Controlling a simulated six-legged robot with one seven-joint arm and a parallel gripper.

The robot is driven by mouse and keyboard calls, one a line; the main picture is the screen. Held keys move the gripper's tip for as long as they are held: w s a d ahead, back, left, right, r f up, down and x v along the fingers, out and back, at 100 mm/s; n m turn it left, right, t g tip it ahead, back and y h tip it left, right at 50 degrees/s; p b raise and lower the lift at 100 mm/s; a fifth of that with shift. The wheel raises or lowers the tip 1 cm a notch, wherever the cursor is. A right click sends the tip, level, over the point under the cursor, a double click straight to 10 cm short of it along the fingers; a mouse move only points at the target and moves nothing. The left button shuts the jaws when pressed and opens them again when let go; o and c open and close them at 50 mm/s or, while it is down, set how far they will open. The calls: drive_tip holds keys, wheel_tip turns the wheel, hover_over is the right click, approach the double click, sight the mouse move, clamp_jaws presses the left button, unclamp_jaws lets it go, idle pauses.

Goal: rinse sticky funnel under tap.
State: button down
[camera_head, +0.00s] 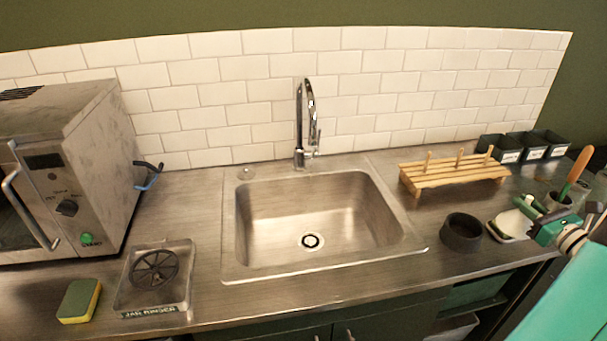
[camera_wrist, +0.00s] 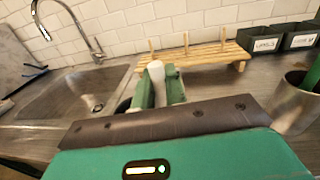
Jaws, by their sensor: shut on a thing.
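My gripper (camera_head: 534,220) is low over the right end of the counter in the head view. In the wrist view its two green fingers (camera_wrist: 159,90) are shut on a pale, rounded thing (camera_wrist: 156,68), which seems to be the funnel. Its lower part is hidden by the fingers. In the head view a pale shape (camera_head: 514,223) shows at the fingertips, over or on a small white dish; I cannot tell whether they touch. The curved chrome tap (camera_head: 302,120) stands behind the empty steel sink (camera_head: 318,225), left of my gripper. No water shows.
A dark ring-shaped holder (camera_head: 462,232) stands between sink and gripper. A wooden peg rack (camera_head: 455,174) and several black bins (camera_head: 527,147) are behind. A metal cup with utensils (camera_wrist: 296,104) is close on the right. The jar rinser (camera_head: 155,278) and sponge (camera_head: 79,301) are left.

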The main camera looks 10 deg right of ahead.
drive_tip(key=s+r, duration=0.1)
drive_tip(key=s+a+r, duration=0.1)
drive_tip(key=s+r, duration=0.1)
drive_tip(key=s, duration=0.1)
drive_tip(key=shift+s+a+r, duration=0.1)
drive_tip(key=shift+a+r, duration=0.2)
drive_tip(key=shift+a, duration=0.1)
